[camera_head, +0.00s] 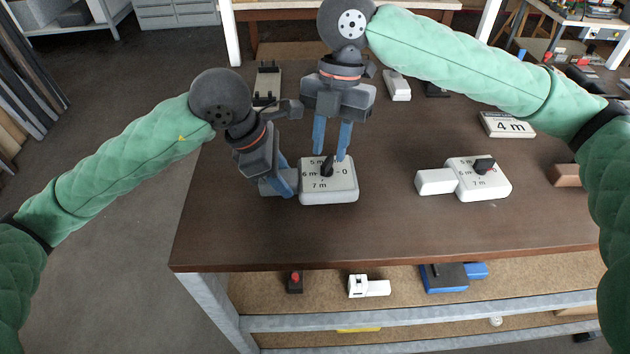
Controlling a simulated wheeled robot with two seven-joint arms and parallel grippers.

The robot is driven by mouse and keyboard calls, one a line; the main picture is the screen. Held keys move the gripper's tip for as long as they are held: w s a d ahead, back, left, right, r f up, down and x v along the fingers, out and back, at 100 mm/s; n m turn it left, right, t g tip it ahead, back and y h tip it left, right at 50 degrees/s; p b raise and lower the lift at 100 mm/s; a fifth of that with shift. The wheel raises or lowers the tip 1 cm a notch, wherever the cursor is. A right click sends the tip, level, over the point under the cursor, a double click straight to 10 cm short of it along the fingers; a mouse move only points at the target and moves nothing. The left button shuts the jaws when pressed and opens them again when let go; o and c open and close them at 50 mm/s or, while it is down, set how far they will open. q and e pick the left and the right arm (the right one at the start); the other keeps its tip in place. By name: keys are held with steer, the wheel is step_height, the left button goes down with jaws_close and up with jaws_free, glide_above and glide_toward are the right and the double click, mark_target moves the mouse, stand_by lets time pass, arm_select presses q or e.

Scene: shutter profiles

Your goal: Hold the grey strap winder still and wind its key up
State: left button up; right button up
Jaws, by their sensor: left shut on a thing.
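The strap winder, a pale grey-white box (345,188) marked with metre figures, lies near the table's front left, with a black key (327,167) standing on its top. My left gripper (291,184) is shut on the winder's left side; its fingers hide the part they hold. My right gripper (331,154) points down from above with its two blue fingers apart, one on each side of the key's top. Whether a finger touches the key is not clear. A second pale winder (490,187) with a black key and a block-shaped handle lies to the right.
The dark brown table (400,235) has bare room in front of the winders and between them. A "4 m" sign (507,124) stands at the right, and a brown block (564,175) lies at the right edge. Small devices (397,86) lie at the back.

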arm_select(q)
steer(key=shift+f, duration=0.9)
steer(key=o, duration=1.2)
steer(key=shift+c, duration=0.2)
steer(key=shift+r, duration=0.1)
steer(key=shift+v, duration=3.7)
steer(key=shift+w+d, duration=0.1)
